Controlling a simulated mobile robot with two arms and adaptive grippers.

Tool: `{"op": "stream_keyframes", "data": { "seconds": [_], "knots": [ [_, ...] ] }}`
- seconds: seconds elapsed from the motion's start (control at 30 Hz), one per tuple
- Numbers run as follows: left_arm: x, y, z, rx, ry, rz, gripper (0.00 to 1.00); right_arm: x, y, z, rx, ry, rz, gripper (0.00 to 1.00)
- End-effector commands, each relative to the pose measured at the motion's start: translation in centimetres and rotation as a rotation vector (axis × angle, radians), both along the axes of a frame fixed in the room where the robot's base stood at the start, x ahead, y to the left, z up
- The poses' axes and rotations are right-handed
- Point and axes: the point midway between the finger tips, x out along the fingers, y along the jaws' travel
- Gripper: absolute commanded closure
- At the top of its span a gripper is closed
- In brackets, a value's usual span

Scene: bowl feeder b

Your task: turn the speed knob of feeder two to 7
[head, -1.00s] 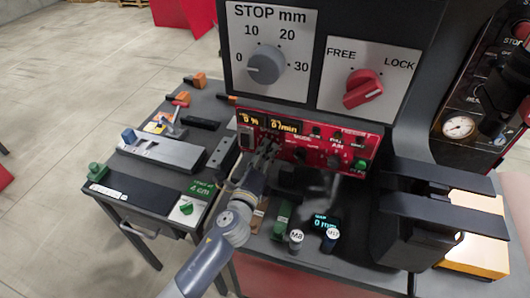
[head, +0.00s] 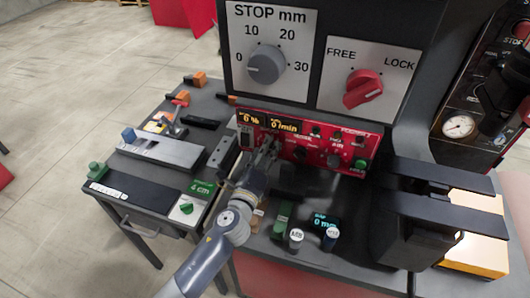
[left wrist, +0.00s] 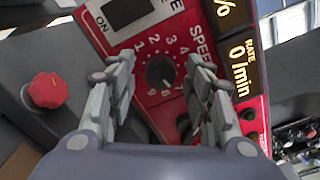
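My left gripper (head: 268,150) is at the left part of the panel. In the left wrist view my left gripper (left wrist: 160,90) is open, one finger on each side of the knob, with gaps between. In the head view the gripper hides the knob. I make out no right gripper.
A stop dial (head: 265,65) and a red free/lock knob (head: 363,89) are above the panel. Small cylinders, one marked M8 (head: 295,240), stand below it. A side table (head: 135,190) with blocks is at left. A red knob (left wrist: 47,90) shows beside the left gripper.

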Motion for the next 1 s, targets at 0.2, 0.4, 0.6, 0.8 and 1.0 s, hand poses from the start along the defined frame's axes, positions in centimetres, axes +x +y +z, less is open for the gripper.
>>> {"op": "stream_keyframes", "data": {
  "seconds": [0.2, 0.4, 0.6, 0.8, 1.0],
  "knots": [
    [-0.1, 0.0, 0.0, 0.000, 0.000, 0.000, 0.53, 0.0, 0.0, 0.0, 0.000, 0.000, 0.001, 1.00],
    [-2.2, 0.7, -0.1, 0.000, 0.002, 0.000, 0.53, 0.0, 0.0, 0.0, 0.000, 0.000, 0.000, 1.00],
    [-6.2, 2.0, -0.1, 0.000, 0.003, -0.001, 0.53, 0.0, 0.1, 0.0, 0.001, 0.000, 0.000, 1.00],
    [-9.5, 3.1, -0.1, -0.001, 0.003, 0.000, 0.53, 0.0, 0.1, 0.0, 0.001, 0.000, 0.000, 1.00],
    [-11.1, 3.6, -0.1, -0.001, 0.001, 0.001, 0.53, 0.0, 0.1, 0.0, 0.001, 0.000, 0.000, 1.00]
  ]
}}
